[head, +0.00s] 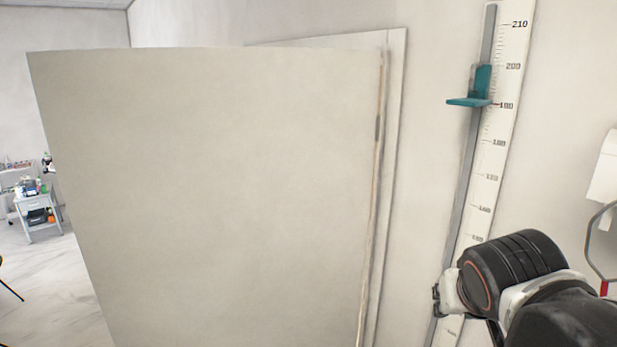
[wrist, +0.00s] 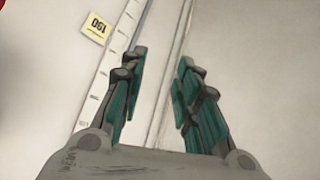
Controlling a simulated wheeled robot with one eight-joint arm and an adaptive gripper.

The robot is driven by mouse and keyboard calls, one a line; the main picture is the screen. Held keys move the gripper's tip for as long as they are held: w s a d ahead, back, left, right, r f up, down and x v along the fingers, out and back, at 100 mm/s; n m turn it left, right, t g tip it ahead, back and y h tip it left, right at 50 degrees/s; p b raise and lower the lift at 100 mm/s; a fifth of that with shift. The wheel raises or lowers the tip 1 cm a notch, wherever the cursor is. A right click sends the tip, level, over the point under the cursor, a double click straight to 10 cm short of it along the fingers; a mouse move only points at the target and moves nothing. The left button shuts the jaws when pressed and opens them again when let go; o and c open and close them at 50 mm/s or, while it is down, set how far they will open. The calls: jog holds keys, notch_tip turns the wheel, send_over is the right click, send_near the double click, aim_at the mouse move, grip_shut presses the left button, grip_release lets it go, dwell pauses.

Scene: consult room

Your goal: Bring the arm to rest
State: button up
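My gripper (wrist: 161,80) shows in the wrist view with its two teal-padded fingers apart and nothing between them. It faces the pale wall, close to the height scale (wrist: 112,65). In the head view my arm reaches in at the lower right, in front of the lower part of the height scale (head: 510,70). The fingers are mostly hidden there behind my arm's dark wrist joint.
A large pale door panel (head: 210,190) stands open on the left. A teal slider (head: 472,98) sits high on the scale's rail. A white dispenser (head: 605,170) is at the right edge. A trolley (head: 38,215) stands far left, with open floor (head: 60,290) before it.

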jog(key=s+a+f+n+y+b, duration=0.25)
jog(key=s+a+f, duration=0.35)
jog(key=f, duration=0.3)
notch_tip(320, 180, down, 39)
jog(key=b, duration=3.8)
jog(key=shift+d+f, duration=0.15)
jog(key=shift+d, duration=0.05)
jog(key=shift+y, duration=0.25)
